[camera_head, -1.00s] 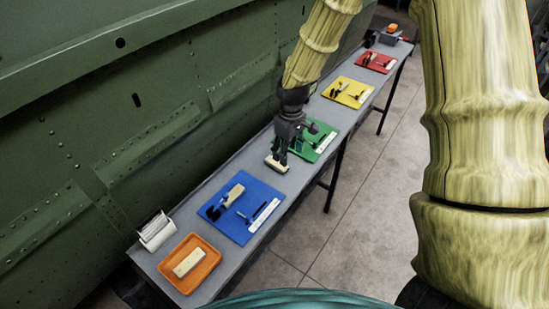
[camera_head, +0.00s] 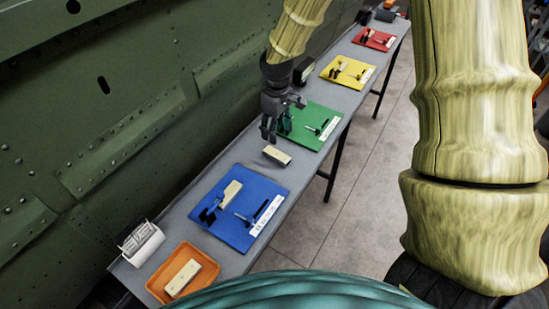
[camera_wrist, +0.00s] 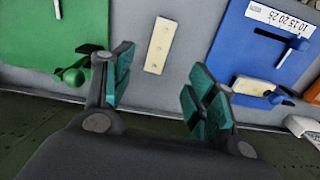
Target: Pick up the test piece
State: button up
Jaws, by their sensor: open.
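A cream block (camera_head: 277,156) lies flat on the bare grey bench between the blue and green mats; it also shows in the wrist view (camera_wrist: 160,45), with small dots on its top. My gripper (camera_head: 274,130) is open and empty, apart from the block. In the wrist view, the block is just beyond the gap between my fingertips (camera_wrist: 161,70). Another cream block (camera_head: 183,277) lies in the orange tray (camera_head: 156,284) at the near end. A third cream piece (camera_head: 232,190) is on the blue mat. I cannot tell which one is the test piece.
The blue mat (camera_head: 215,232), green mat (camera_head: 318,113), yellow mat (camera_head: 347,70) and red mat (camera_head: 375,39) hold small tools. A white rack (camera_head: 143,245) stands by the tray. The green riveted fuselage wall (camera_head: 90,130) runs along the bench's left side.

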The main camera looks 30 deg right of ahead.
jog(key=p, duration=0.2)
send_over(275, 153)
jog(key=shift+s+d+f, duration=0.1)
jog(key=shift+f, duration=1.4)
jog(key=shift+s+f, duration=0.1)
jog(key=shift+f, duration=1.35)
jog(key=shift+w+f+p, duration=0.15)
jog(key=shift+f+p, duration=0.3)
jog(key=shift+f, duration=0.3)
jog(key=shift+w+f+p, duration=0.1)
jog(key=shift+f+p, duration=0.35)
jog(key=shift+f, duration=0.3)
jog(key=shift+f+p, duration=0.3)
jog(key=shift+f, duration=0.8)
jog(key=c, duration=1.1)
